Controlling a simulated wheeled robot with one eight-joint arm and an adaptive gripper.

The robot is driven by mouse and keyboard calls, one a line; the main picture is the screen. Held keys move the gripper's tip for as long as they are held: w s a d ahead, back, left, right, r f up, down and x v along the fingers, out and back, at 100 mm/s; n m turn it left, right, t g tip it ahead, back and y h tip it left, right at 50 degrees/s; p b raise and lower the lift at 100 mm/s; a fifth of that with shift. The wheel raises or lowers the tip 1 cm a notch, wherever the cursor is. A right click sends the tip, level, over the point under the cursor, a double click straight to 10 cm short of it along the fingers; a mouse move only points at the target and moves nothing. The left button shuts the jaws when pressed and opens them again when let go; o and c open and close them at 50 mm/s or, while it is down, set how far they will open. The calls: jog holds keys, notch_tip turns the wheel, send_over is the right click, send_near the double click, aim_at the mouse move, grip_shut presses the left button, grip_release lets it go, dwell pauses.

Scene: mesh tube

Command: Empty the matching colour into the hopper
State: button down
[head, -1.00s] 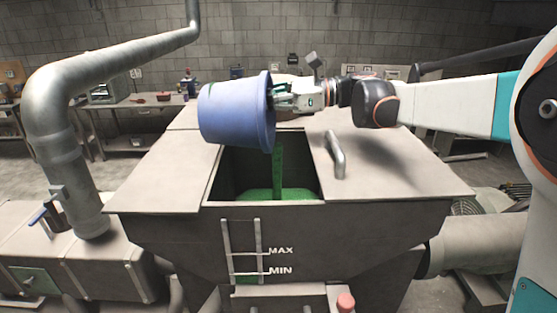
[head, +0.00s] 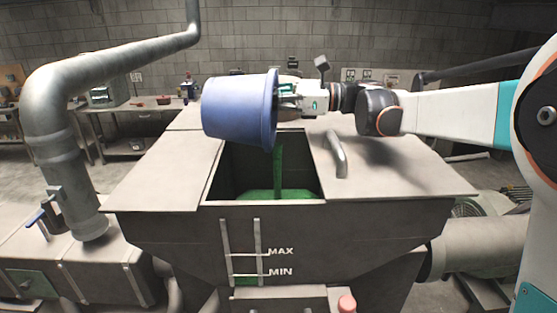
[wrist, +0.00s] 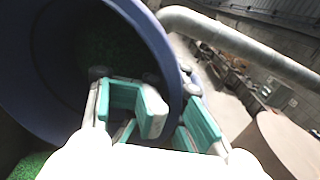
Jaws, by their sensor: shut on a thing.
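A blue bucket (head: 238,110) is tipped on its side above the hopper (head: 330,235), its mouth turned to the right. My gripper (head: 284,97) is shut on the bucket's rim at the right. Green granules pour from the mouth in a narrow stream (head: 278,168) into the hopper opening. Green material (head: 265,195) lies inside the hopper. In the wrist view, my gripper (wrist: 160,115) has its teal fingers at the bucket's rim (wrist: 170,60), and dark green granules (wrist: 100,45) show inside.
Hopper lid panels flank the opening, with a grey handle (head: 337,153) on the right one. A large pipe (head: 60,110) rises at the left. A red button (head: 347,303) is at the front. Benches with tools stand behind.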

jog(key=shift+d+r+y+b, duration=0.2)
jog(key=shift+d+y+b, duration=0.25)
jog(key=shift+b, duration=0.2)
jog(key=shift+s+d+r+y+b, duration=0.15)
jog(key=shift+d+r+y+b, duration=0.5)
jog(key=shift+r+y, duration=0.2)
jog(key=shift+s+d+r+y+b, duration=0.1)
jog(key=shift+d+r+y+b, duration=0.5)
jog(key=shift+r+y, duration=0.2)
dwell(0.8)
